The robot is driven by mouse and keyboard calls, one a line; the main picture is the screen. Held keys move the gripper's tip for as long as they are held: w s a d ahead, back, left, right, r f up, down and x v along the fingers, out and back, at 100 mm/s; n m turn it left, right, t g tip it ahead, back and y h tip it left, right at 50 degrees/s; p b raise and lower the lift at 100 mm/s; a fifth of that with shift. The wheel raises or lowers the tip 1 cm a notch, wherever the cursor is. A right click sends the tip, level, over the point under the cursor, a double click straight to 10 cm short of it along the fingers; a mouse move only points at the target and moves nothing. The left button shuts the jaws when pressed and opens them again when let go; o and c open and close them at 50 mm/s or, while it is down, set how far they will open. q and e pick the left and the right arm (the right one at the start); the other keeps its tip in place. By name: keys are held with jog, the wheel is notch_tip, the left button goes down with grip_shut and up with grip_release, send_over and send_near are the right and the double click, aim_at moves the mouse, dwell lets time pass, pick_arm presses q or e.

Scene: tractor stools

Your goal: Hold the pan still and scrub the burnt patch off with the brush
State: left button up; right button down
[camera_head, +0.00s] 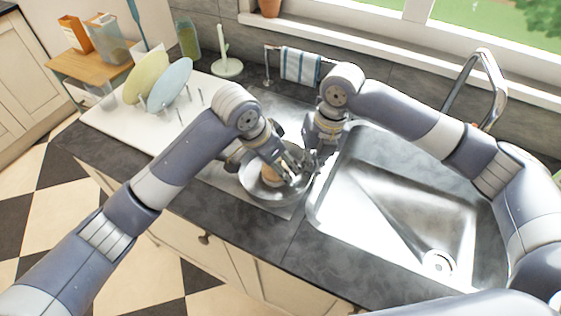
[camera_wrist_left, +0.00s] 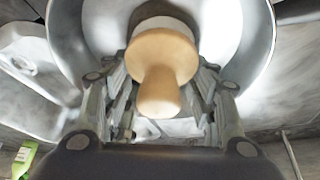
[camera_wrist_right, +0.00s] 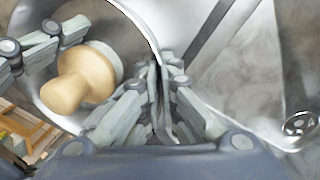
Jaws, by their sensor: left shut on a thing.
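The metal pan (camera_head: 258,193) rests on the counter just left of the sink. A round brush with a pale wooden knob (camera_head: 270,173) stands inside it. My left gripper (camera_head: 282,168) reaches down into the pan and is shut on the brush. The left wrist view shows the knob (camera_wrist_left: 160,75) between the fingers, over the pan's bright floor. My right gripper (camera_wrist_right: 162,85) is at the pan's sink-side rim, with its fingers close together on either side of the wall. The burnt patch cannot be made out; the brush and gripper cover part of the pan floor.
The steel sink (camera_head: 375,205) lies right of the pan, with a tall faucet (camera_head: 478,85) behind it. A white drying rack (camera_head: 125,120) with a yellow plate (camera_head: 146,77) and a blue plate (camera_head: 168,84) stands left. A striped towel (camera_head: 300,65) hangs behind. Dark counter in front is clear.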

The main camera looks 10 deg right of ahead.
pick_arm(q)
jog(key=shift+r, duration=3.6)
jog(key=shift+f, duration=0.1)
jog(key=shift+s+f, duration=0.1)
jog(key=shift+f, duration=2.85)
jog(key=shift+f, duration=0.55)
jog(key=shift+d, duration=0.1)
